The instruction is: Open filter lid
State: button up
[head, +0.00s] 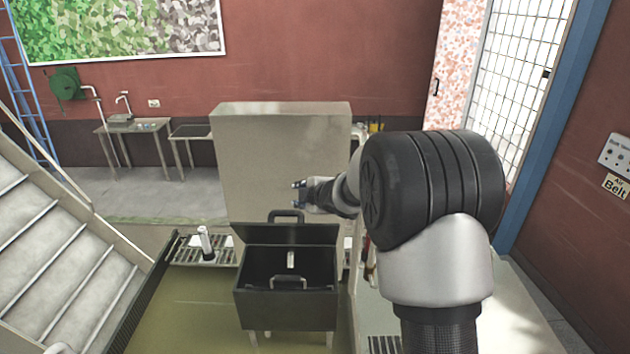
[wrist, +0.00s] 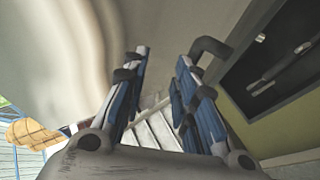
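The black filter box (head: 285,308) stands in the middle of the head view. Its lid (head: 287,234) is raised at the back, with a black handle (head: 287,213) on its top edge, and the dark inside of the box shows. My gripper (head: 299,190) is just above and slightly right of that handle, apart from it in the picture. In the wrist view my gripper (wrist: 164,60) has its two blue-padded fingers apart with nothing between them. A dark bent bar, apparently the lid handle (wrist: 212,45), shows beside the right finger. The dark box opening (wrist: 262,78) lies at the right.
A large grey block (head: 262,150) stands behind the box. Stairs (head: 45,260) are at the far left, and sink tables (head: 130,128) at the back.

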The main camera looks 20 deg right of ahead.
jog(key=s+d+r, duration=0.1)
jog(key=s+r, duration=0.2)
jog(key=r, duration=0.3)
jog(key=shift+s+d, duration=0.15)
jog(key=shift+s, duration=0.1)
dwell(0.6)
jog(key=shift+w, duration=0.1)
jog(key=v, duration=1.2)
